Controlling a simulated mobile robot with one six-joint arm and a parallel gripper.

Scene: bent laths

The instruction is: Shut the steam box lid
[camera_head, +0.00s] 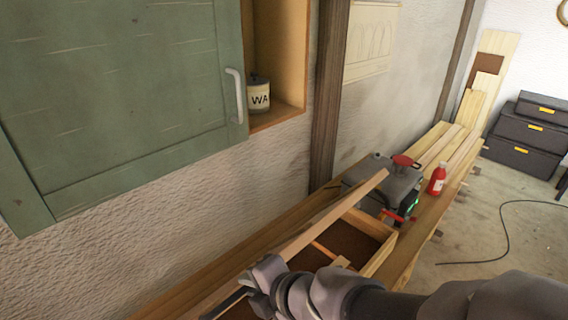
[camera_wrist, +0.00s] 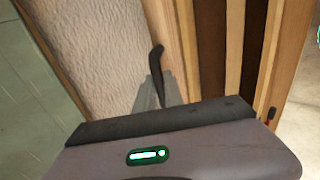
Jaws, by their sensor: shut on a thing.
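The steam box (camera_head: 378,258) is a long wooden box on the bench, with a dark brown inside showing. Its lid (camera_head: 330,212) is a long wooden board standing raised and tilted along the wall side, so the box is open. My gripper (camera_head: 248,292) is at the near end of the lid, low in the head view. In the wrist view my gripper (camera_wrist: 156,84) is shut on a black curved handle (camera_wrist: 158,58) beside the pale wood of the lid (camera_wrist: 176,48). The near end of the box is hidden by my arm or out of frame.
A grey machine (camera_head: 385,182) with a red knob and a red bottle (camera_head: 437,180) stand beyond the box. A green cabinet (camera_head: 120,100) hangs at left, with a tin (camera_head: 259,97) on its open shelf. Laths (camera_head: 450,148) lie farther back. Floor at right is mostly clear, with a cable.

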